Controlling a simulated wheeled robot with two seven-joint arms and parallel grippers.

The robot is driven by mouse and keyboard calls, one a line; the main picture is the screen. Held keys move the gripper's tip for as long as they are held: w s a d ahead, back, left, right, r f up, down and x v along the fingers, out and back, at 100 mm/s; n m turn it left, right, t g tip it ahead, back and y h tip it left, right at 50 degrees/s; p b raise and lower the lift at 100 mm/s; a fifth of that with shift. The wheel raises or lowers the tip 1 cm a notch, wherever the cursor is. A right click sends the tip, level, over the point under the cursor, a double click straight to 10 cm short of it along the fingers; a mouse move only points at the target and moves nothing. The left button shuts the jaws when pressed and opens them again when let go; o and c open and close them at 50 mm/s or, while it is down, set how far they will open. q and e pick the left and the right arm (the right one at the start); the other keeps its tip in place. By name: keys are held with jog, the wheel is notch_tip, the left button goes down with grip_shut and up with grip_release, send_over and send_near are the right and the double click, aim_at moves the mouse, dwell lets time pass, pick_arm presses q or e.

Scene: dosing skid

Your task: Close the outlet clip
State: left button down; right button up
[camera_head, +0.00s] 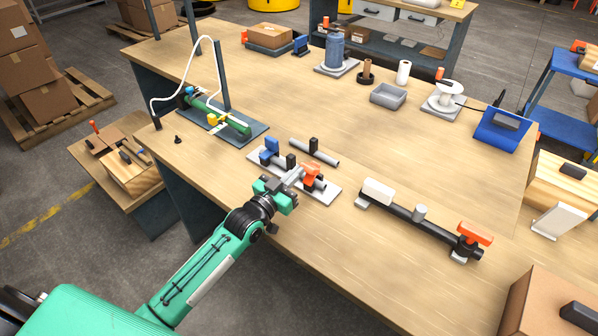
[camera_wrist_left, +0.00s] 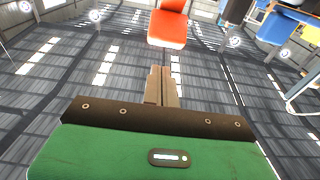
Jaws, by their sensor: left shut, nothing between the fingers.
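A small pale plate (camera_head: 325,194) on the bench carries a dark pipe piece with a blue clip (camera_head: 271,145) at its left and an orange clip (camera_head: 312,172) at its right. I cannot tell for sure which is the outlet clip. My left gripper (camera_head: 297,174) is shut and empty, just left of the orange clip in the head view, hiding part of the plate. In the left wrist view the closed fingers (camera_wrist_left: 162,86) lie below the orange clip (camera_wrist_left: 168,28), with a visible gap. A blue part (camera_wrist_left: 275,28) shows at upper right. My right gripper is not in view.
A grey rod with a black block (camera_head: 314,146) lies just behind the plate. A black pipe with an orange handle (camera_head: 474,233) lies to the right. A green cylinder on a dark base (camera_head: 220,115) is to the left.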

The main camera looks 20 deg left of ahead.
pick_arm(q)
jog(key=shift+w+d+f, duration=0.3)
jog(key=shift+w+f, duration=0.5)
jog(key=shift+w, duration=0.1)
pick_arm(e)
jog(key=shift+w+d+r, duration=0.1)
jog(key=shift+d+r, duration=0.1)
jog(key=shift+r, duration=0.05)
